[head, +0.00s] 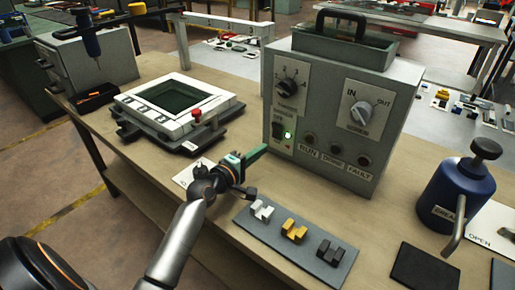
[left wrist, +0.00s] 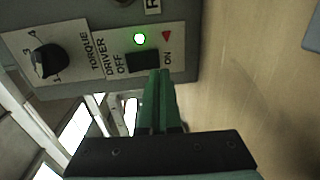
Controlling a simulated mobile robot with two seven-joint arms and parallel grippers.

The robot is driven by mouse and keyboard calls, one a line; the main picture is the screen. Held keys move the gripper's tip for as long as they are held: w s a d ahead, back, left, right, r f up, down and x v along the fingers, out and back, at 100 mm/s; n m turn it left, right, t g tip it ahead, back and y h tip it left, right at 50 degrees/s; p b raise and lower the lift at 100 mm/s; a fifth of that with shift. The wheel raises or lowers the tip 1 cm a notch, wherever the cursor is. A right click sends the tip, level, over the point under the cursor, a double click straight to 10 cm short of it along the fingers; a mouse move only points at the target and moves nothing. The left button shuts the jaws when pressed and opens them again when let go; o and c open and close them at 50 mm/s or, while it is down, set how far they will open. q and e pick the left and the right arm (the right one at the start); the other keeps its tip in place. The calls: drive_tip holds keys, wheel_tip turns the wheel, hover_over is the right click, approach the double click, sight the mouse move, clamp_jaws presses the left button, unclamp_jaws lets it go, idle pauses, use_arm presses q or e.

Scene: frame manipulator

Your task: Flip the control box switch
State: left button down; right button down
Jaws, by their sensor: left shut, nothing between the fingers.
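The grey control box (head: 326,103) stands upright on the workbench. Its black switch (head: 277,130) is low on the left of the front face, on a plate marked TORQUE DRIVER, OFF and ON. The switch also shows in the left wrist view (left wrist: 142,62), with a lit green lamp (left wrist: 140,39) beside it. My left gripper (head: 263,151) is shut and empty, its green fingers pointing at the box. In the left wrist view its fingertips (left wrist: 160,73) are at the switch's edge. I cannot tell whether they touch it. My right gripper is out of view.
A dark mat (head: 296,247) with white, gold and black blocks lies in front of the box. A white-framed fixture (head: 180,107) stands to the left. A blue grease can (head: 458,195) stands to the right.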

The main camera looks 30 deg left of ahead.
use_arm(q)
drive_tip(key=s, duration=0.2)
drive_tip(key=s+f, duration=0.1)
drive_tip(key=s, duration=0.4)
drive_tip(key=shift+s+a+f+b, duration=0.2)
drive_tip(key=shift+s+a+b, duration=0.05)
drive_tip(key=shift+a+b, duration=0.1)
drive_tip(key=shift+s, duration=0.75)
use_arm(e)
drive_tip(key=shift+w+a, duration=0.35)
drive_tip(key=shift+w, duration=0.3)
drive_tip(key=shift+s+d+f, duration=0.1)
